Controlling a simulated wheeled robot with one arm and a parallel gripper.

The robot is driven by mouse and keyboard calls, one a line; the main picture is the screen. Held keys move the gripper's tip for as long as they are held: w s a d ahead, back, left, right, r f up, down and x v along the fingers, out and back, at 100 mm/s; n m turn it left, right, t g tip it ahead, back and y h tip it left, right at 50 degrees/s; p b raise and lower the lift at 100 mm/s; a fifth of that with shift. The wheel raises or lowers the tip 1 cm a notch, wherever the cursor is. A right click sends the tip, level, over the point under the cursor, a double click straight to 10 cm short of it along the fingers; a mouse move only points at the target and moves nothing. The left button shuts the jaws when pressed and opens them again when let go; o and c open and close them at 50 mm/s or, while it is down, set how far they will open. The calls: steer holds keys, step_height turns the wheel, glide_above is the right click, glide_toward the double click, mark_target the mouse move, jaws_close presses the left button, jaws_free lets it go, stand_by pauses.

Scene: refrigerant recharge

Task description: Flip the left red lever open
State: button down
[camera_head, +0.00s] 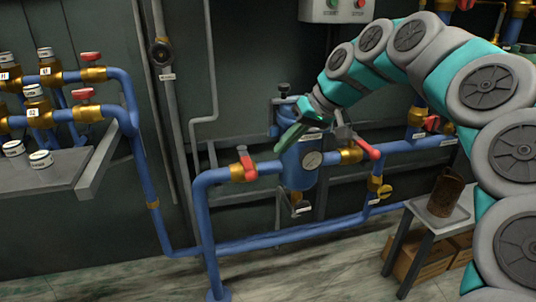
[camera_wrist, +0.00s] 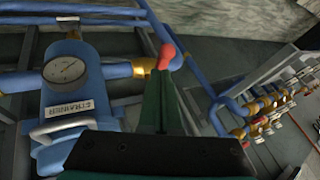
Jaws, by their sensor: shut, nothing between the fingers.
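The left red lever (camera_head: 247,163) sits on a brass valve (camera_head: 237,173) on the blue pipe, left of the strainer. Its handle stands crosswise to the pipe, tilted a little. My gripper (camera_head: 279,148) is shut and empty. Its green fingers point down and left, above and to the right of the lever, with a gap in the head view. In the turned-over wrist view, a red lever (camera_wrist: 167,54) shows just beyond the tips of my gripper (camera_wrist: 163,80). Whether they touch cannot be told there. The fingers hide part of its valve and pipe.
The blue strainer (camera_head: 298,176) with a round gauge (camera_head: 313,160) stands close by my fingers. A second red lever (camera_head: 367,149) is to its right. A shelf (camera_head: 45,178) and more valves are at left. A small table (camera_head: 432,220) holds a brown can (camera_head: 445,194).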

mark_target(246, 160)
steer(key=w, duration=0.3)
steer(key=shift+d, duration=0.35)
steer(key=x, duration=1)
steer(key=shift+p, duration=0.4)
steer(key=shift+a+r, duration=0.1)
steer(key=shift+a, duration=0.05)
